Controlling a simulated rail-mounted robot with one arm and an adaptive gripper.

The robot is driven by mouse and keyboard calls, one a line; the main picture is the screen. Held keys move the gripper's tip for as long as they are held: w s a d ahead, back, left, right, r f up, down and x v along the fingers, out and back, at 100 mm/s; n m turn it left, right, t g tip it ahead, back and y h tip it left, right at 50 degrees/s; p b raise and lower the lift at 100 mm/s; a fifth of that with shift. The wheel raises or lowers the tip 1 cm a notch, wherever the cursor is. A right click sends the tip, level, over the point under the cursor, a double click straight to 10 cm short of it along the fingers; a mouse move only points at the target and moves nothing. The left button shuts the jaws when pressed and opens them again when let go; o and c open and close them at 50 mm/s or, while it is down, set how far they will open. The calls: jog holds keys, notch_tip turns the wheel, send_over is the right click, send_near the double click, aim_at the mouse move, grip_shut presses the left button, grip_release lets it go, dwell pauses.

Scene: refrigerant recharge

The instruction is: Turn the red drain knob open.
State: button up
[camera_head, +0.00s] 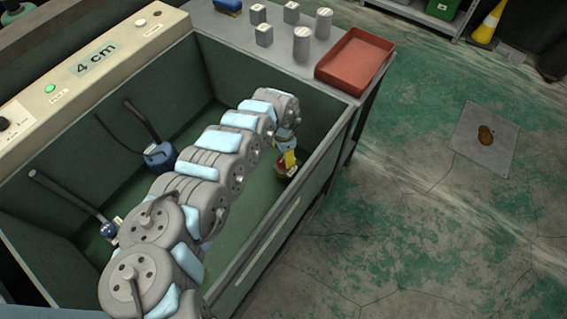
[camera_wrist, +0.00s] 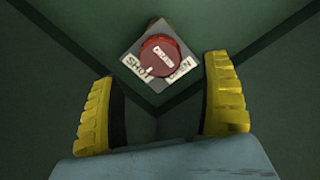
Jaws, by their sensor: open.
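The red drain knob (camera_wrist: 160,60) is a round cap on a pale square plate (camera_wrist: 132,46) in the wrist view, low in a corner of the green tank. The plate reads SHUT at left and OPEN at right. A white mark at the knob's lower left points nearer SHUT. My gripper (camera_wrist: 160,88) has its two yellow fingers spread wide, one to each side below the knob in the picture, with nothing between them and no visible contact. In the head view my gripper (camera_head: 287,161) is down inside the tank by its right wall, beside the partly hidden knob.
The tank's walls (camera_head: 325,140) stand close around my gripper. Blue fittings on dark pipes (camera_head: 160,156) sit in the tank's left part. A red tray (camera_head: 353,62) and several grey weights (camera_head: 301,44) stand on the ledge behind. The floor at right is mostly open.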

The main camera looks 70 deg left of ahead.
aim_at(283, 161)
jog(key=shift+f+b, duration=1.15)
jog(key=shift+f, duration=1.55)
jog(key=c, duration=1.2)
